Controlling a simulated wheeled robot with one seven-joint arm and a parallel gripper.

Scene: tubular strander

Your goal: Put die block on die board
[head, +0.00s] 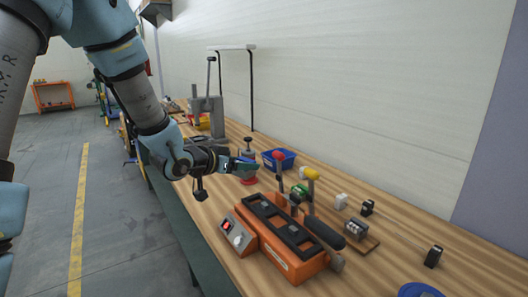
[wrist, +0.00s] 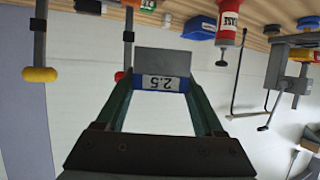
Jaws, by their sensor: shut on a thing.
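My gripper (head: 243,168) is at the left part of the bench in the head view, raised above the bench top. In the wrist view my gripper (wrist: 160,88) is shut on a grey die block (wrist: 163,62) with a blue and white label reading "2.5", seen upside down. The block is small and hard to make out in the head view. A small wooden board (head: 372,243), which looks like the die board, lies on the bench to the right of the orange machine. A dark block (head: 355,229) stands on it. My gripper is well to the left of this board.
Dark blocks (head: 367,207) (head: 433,256) and a white block (head: 341,201) stand nearby. A blue bin (head: 278,159) is behind. A blue dish (head: 420,290) is at front right.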

